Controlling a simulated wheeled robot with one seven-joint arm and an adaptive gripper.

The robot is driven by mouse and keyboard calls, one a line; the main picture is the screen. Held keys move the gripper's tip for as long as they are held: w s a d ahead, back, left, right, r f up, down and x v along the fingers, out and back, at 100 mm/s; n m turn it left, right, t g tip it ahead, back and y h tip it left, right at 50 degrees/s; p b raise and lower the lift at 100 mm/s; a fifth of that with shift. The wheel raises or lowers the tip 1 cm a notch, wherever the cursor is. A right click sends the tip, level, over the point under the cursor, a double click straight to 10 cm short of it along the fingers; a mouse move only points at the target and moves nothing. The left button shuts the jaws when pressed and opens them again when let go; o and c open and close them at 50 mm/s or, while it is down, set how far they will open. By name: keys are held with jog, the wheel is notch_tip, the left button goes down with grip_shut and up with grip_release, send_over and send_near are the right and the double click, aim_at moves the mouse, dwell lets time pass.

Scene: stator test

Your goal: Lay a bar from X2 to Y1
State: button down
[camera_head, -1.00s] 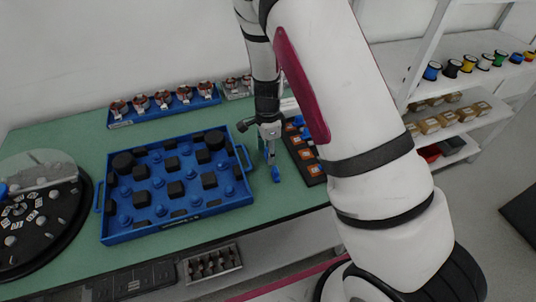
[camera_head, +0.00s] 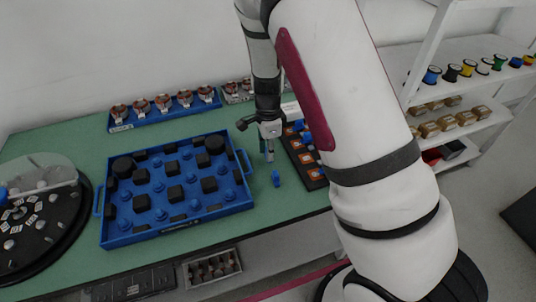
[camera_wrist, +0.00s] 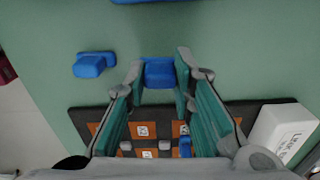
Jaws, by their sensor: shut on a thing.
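My gripper (camera_wrist: 160,75) is shut on a blue bar (camera_wrist: 158,73), which sits between its fingertips in the wrist view. In the head view my gripper (camera_head: 268,155) points down over the green table, between the blue tray and the black board. A second blue bar (camera_wrist: 93,65) lies loose on the table beside my gripper; it also shows in the head view (camera_head: 276,178). The black board (camera_head: 290,152) has orange labelled squares and a few blue pieces on it. Its marks are too small to read as X2 or Y1, and my arm hides part of it.
A blue tray (camera_head: 181,232) with black blocks and blue knobs stands left of my gripper. A white box (camera_wrist: 283,130) is beside the board. A blue rack (camera_head: 165,113) of copper-wound parts is at the back. A round black turntable (camera_head: 62,232) is far left.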

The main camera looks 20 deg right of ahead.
notch_tip(320, 180, up, 6)
jog(key=shift+r, duration=0.2)
jog(key=shift+d+r, duration=0.1)
jog(key=shift+r, duration=0.3)
jog(key=s+d+f+m+p, duration=0.2)
jog(key=s+d+m+p, duration=0.1)
jog(key=d+m, duration=1.3)
jog(key=shift+m, duration=0.7)
jog(key=shift+s+a+f+b, duration=0.1)
jog(key=shift+a+f+b, duration=0.25)
jog(key=shift+f, duration=0.4)
jog(key=shift+a+f+b, duration=0.1)
jog(key=shift+f+b, duration=0.3)
jog(key=shift+f, duration=0.4)
jog(key=shift+s+a+f+b, duration=0.1)
jog(key=shift+a+f+b, duration=0.25)
jog(key=shift+f, duration=0.4)
jog(key=shift+d+f+b, duration=0.1)
jog(key=shift+f+b, duration=0.3)
jog(key=shift+f, duration=0.3)
jog(key=c, duration=1.3)
grip_release()
